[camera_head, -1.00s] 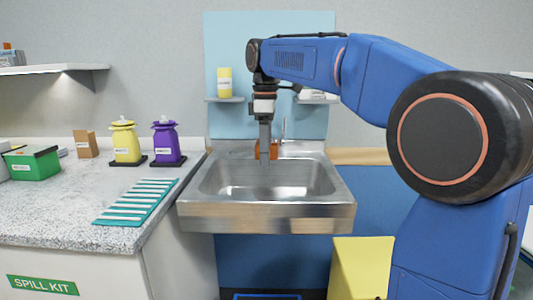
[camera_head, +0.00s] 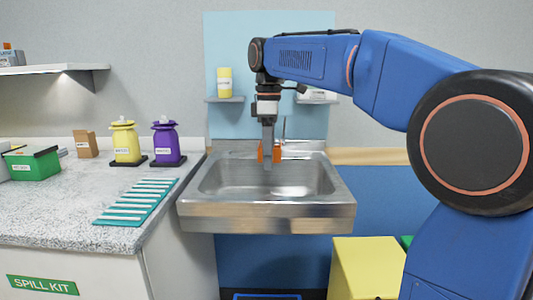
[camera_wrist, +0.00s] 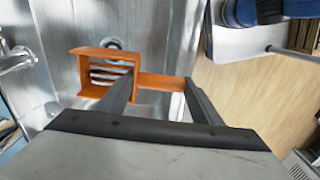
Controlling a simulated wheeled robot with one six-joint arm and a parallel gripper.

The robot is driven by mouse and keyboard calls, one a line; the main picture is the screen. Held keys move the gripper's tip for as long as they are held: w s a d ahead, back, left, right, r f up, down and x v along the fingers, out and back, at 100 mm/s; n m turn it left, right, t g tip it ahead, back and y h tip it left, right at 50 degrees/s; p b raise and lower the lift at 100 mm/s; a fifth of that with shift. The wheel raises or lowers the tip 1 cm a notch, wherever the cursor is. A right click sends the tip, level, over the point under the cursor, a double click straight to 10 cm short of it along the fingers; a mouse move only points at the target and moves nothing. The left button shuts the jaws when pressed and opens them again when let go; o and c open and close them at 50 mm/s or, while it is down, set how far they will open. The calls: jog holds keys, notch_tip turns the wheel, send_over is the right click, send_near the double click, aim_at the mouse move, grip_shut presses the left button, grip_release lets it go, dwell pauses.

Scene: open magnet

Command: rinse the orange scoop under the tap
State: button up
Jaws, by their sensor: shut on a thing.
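My gripper (camera_head: 268,160) points down over the steel sink (camera_head: 215,185). It is shut on the handle of the orange scoop (camera_head: 277,153), which is mostly hidden behind the fingers in the head view. In the wrist view the scoop (camera_wrist: 83,67) shows clearly, with its handle between the fingers of my gripper (camera_wrist: 160,82) and its boxy head over the basin, to the left. Light bars show inside the head. The chrome tap (camera_head: 284,127) stands at the back of the sink, just behind the gripper; it shows at the left edge of the wrist view (camera_wrist: 14,62). I see no water stream.
A speckled counter (camera_head: 60,215) on the left holds a teal striped mat (camera_head: 138,202), yellow (camera_head: 126,146) and purple (camera_head: 167,145) bottles and a green box (camera_head: 33,164). A yellow bin (camera_head: 365,270) stands below right of the sink. A small shelf holds a yellow container (camera_head: 224,82).

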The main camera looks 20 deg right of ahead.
jog(key=shift+s+a, duration=0.4)
jog(key=shift+s, duration=0.5)
jog(key=shift+s+a, duration=0.35)
jog(key=shift+s, duration=0.55)
jog(key=shift+s+a, duration=0.4)
jog(key=shift+s, duration=0.5)
jog(key=shift+r, duration=0.1)
jog(key=s+a+r, duration=0.2)
jog(key=s+r, duration=0.1)
jog(key=s, duration=0.1)
jog(key=shift+s+r, duration=0.25)
jog(key=shift+r, duration=0.15)
jog(key=shift+s, duration=0.1)
